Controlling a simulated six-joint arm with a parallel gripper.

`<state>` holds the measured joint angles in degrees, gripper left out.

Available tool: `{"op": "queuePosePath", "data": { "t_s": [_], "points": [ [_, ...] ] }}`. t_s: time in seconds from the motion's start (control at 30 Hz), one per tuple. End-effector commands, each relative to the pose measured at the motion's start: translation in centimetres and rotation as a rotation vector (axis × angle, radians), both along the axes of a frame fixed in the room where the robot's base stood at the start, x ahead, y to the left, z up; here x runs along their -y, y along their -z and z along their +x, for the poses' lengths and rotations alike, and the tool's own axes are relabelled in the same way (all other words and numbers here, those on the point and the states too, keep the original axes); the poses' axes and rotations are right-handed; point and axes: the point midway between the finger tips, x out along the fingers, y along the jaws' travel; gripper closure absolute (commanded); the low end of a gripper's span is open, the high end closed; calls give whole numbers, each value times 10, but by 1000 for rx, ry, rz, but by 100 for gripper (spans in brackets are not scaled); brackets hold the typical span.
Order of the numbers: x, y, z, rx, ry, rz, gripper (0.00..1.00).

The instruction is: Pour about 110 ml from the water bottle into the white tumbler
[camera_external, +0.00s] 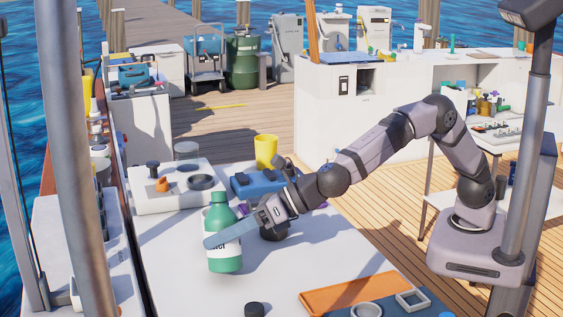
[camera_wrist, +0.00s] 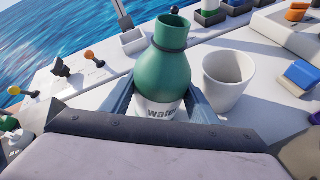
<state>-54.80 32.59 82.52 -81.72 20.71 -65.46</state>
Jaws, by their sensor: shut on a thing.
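The water bottle (camera_external: 224,262) is green with a white label and stands upright between my gripper's fingers. The wrist view shows its green shoulder (camera_wrist: 163,72) and an open, uncapped mouth at the top. My gripper (camera_wrist: 160,105) is shut on the bottle around its labelled body. I cannot tell whether the bottle's base touches the table. The white tumbler (camera_wrist: 229,82) stands upright just right of the bottle in the wrist view, apart from it, with its inside partly visible. I cannot make the tumbler out in the external view.
A small black round piece (camera_external: 254,309) lies near the front. An orange tray (camera_external: 350,293) is at front right. A yellow cup (camera_external: 265,151) and a blue box (camera_external: 252,186) stand behind. A metal pole crosses the left foreground.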

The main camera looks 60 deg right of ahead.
Motion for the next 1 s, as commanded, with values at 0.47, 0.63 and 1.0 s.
{"op": "queuePosePath", "data": {
  "t_s": [0.47, 0.63, 1.0],
  "points": [
    [7, -48, 5, -157, 1, 211, 78],
    [5, -17, 4, -241, 2, 315, 78],
    [-3, -15, -1, -399, 1, 529, 78]
  ]
}}
